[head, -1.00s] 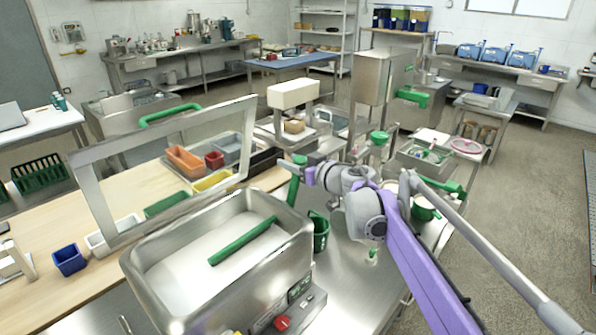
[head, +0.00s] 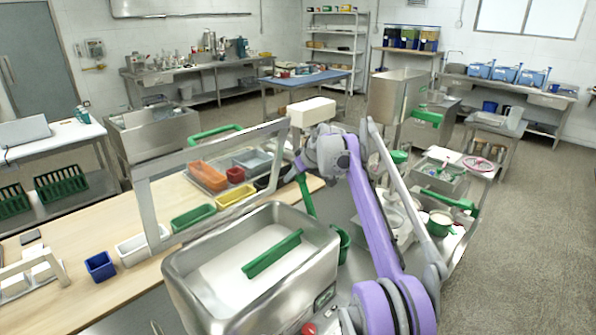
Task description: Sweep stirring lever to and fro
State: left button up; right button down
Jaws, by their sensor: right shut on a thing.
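A green lever (head: 306,196) stands just behind the right rear corner of a steel basin, its upper end leaning left. My right gripper (head: 297,172) is at the top of this lever and shut on it; the fingertips are small and partly hidden by the wrist. My right arm reaches in from the lower right. The lever's lower end is hidden near a green cup (head: 343,243). My left gripper is not in view.
The steel basin (head: 325,250) holds white material and a green bar (head: 272,254). A raised framed lid (head: 146,215) with a green handle stands behind it. Coloured bins, including an orange one (head: 208,174), are on the wooden bench. Open floor (head: 530,240) lies at right.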

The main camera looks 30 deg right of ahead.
jog(key=shift+w, duration=0.15)
jog(key=shift+f, duration=0.1)
dwell(0.3)
jog(key=shift+c, duration=2.2)
grip_release()
jog(key=shift+w+a+f, duration=0.1)
jog(key=shift+w, duration=0.05)
jog(key=a+v, duration=0.1)
jog(key=v, duration=1)
jog(key=shift+d, duration=0.4)
jog(key=shift+w, duration=0.15)
